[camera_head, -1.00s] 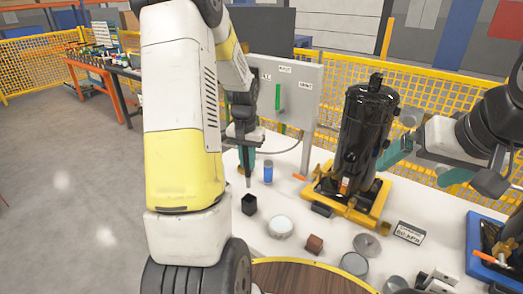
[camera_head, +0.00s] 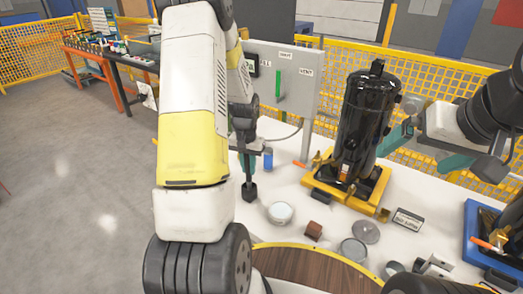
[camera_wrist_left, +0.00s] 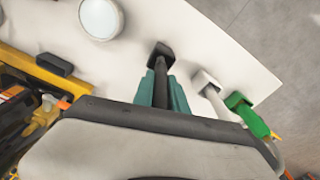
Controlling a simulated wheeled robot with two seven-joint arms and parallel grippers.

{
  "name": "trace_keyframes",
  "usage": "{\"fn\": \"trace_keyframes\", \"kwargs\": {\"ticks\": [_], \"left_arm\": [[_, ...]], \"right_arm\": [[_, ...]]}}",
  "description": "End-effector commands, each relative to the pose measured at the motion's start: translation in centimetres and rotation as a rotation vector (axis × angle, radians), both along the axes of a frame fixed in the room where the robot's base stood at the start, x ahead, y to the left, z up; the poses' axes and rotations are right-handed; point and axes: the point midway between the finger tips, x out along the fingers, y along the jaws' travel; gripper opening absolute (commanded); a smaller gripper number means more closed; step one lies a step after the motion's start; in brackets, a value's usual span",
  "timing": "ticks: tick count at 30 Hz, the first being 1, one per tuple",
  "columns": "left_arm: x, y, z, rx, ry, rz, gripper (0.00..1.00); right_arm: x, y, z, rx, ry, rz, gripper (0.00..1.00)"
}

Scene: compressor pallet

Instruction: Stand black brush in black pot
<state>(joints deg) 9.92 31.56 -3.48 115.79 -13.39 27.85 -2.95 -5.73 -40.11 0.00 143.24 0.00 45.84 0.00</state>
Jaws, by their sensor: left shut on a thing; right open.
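The black pot (camera_head: 249,191) stands on the white table, left of the white-topped round jar. It also shows in the left wrist view (camera_wrist_left: 160,53), just beyond my fingertips. My left gripper (camera_head: 247,150) is shut on the dark, slim black brush (camera_head: 248,172), held upright directly over the pot. In the left wrist view the brush (camera_wrist_left: 160,88) runs between the teal fingers toward the pot's mouth. Its lower end meets or overlaps the pot; I cannot tell how deep it sits. My right gripper (camera_head: 428,148) is open and empty, right of the black compressor.
The black compressor (camera_head: 365,125) stands on a yellow base. A blue cylinder (camera_head: 268,160) is close behind the pot. The round jar (camera_head: 280,213), a brown block (camera_head: 313,231) and metal discs (camera_head: 366,232) lie in front. A blue tray (camera_head: 480,260) is at right.

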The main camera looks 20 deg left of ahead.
Motion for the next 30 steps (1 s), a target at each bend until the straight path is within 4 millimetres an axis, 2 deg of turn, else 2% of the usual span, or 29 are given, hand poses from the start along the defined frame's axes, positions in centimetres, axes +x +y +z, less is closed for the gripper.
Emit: {"fn": "trace_keyframes", "kwargs": {"ticks": [12, 30], "left_arm": [[0.0, 0.0, -2.9, 0.0, 0.001, 0.0, 0.0], [0.0, 0.0, -3.4, 0.0, 0.0, 0.0, 0.0]], "right_arm": [[0.0, 0.0, 0.0, 0.0, 0.0, 0.0, 1.0], [0.0, 0.0, 0.0, 0.0, 0.0, 0.0, 1.0]]}}
